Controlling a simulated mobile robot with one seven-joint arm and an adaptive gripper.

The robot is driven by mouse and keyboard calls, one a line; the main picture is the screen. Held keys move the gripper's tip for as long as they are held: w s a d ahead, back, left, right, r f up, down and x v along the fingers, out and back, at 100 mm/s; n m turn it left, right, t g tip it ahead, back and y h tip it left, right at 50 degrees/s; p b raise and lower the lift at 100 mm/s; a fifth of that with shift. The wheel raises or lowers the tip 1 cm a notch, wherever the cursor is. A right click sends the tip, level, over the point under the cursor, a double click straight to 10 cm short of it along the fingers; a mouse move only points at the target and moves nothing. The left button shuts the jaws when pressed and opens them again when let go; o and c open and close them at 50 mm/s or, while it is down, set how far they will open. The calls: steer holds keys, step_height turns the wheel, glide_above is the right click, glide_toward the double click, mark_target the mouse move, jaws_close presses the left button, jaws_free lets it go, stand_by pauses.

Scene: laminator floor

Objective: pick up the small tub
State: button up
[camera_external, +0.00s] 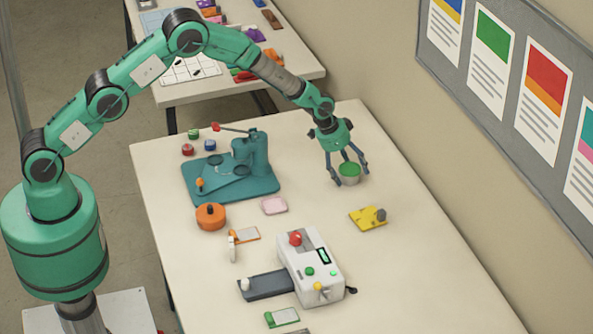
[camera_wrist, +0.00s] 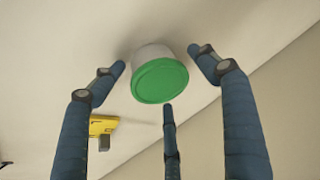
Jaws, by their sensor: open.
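The small tub is a short pale grey cylinder (camera_external: 349,181) with a green lid. It stands on the cream table near the wall side. In the wrist view its green lid (camera_wrist: 160,82) faces me, with the pale side wall showing behind. My gripper (camera_external: 348,172) is just above the tub, pointing down, with its fingers spread around it. In the wrist view my gripper (camera_wrist: 160,85) shows three dark blue fingers, one at each side and one below the lid. The side fingers look apart from the tub; whether the lower finger touches it I cannot tell.
A teal press (camera_external: 250,165) stands left of the tub. A yellow item (camera_external: 368,219) lies in front of it and shows in the wrist view (camera_wrist: 103,126). A white machine (camera_external: 312,268) and an orange pot (camera_external: 210,217) stand nearer. The wall is close on the right.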

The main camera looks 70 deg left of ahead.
mark_target(353, 167)
steer(key=c, duration=1.1)
steer(key=shift+r, duration=0.1)
steer(key=shift+r, duration=0.85)
steer(key=shift+s+r, duration=0.1)
steer(key=shift+r, duration=0.85)
steer(key=s, duration=0.5)
steer(key=s+r, duration=0.1)
steer(key=s, duration=0.9)
steer(key=shift+s+r, duration=0.15)
steer(key=shift+s, duration=0.2)
